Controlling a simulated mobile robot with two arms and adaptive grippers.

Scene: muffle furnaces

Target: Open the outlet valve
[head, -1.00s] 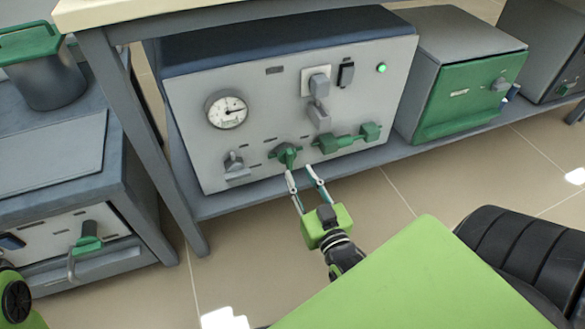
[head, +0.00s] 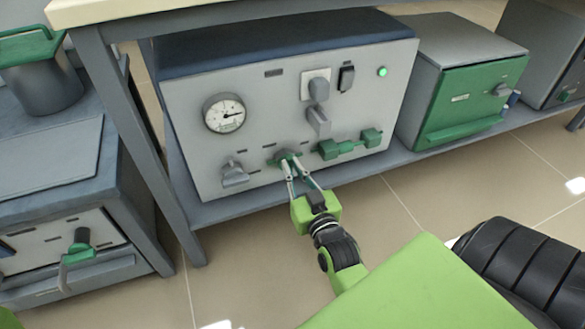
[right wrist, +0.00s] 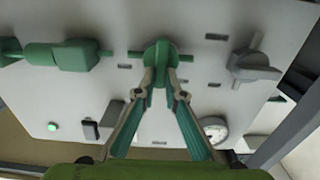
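The grey control panel (head: 225,160) on the low shelf carries a green valve knob (head: 284,157) low in its middle. The same knob shows in the right wrist view (right wrist: 158,54), with a short handle between the fingertips. My right gripper (head: 291,165) is at this knob, its two fingers closed in on either side of the handle. In the right wrist view the fingertips (right wrist: 160,76) meet the handle's sides. The panel's small labels are too blurred to read, so I cannot tell which valve is the outlet.
A grey knob (head: 234,173) sits left of the valve, and a green double-ended fitting (head: 350,144) sits right. Above are a round gauge (head: 224,113), a plug, a switch and a lit green lamp (head: 382,71). A table leg (head: 140,140) stands left; a green-doored furnace (head: 470,95) stands right.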

